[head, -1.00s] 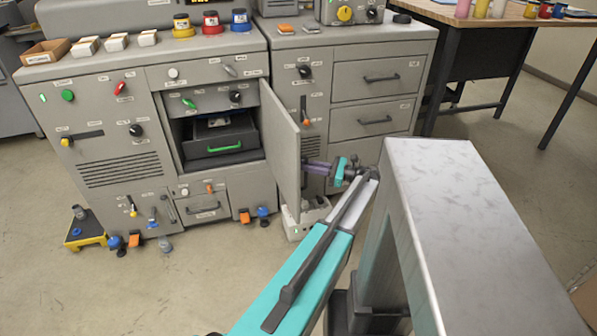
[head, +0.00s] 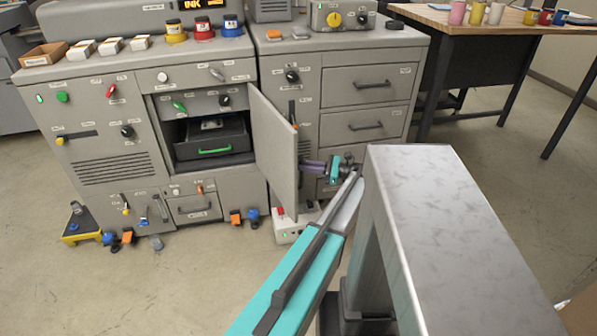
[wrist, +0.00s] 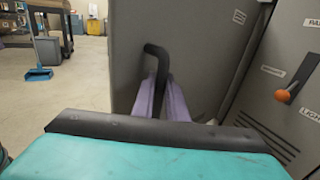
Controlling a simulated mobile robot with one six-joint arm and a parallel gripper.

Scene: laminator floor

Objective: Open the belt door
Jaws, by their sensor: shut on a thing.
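The belt door (head: 275,150) is a flat grey panel, hinged at the right of a cabinet opening, and it stands swung wide out. Behind it the opening shows a dark drawer-like unit (head: 212,138) with a green handle. My gripper (head: 313,168) is at the door's outer face, on its right side. In the wrist view, the purple fingers (wrist: 163,98) are closed around the door's black bent handle (wrist: 156,52), with the grey door panel (wrist: 120,60) right behind. The handle's lower end is hidden between the fingers.
A drawer cabinet (head: 365,90) stands right behind my gripper, with an orange-knobbed lever (wrist: 284,96) close on the right. A white box (head: 290,228) sits on the floor below the door. Small coloured pedals (head: 240,217) lie along the cabinet's foot.

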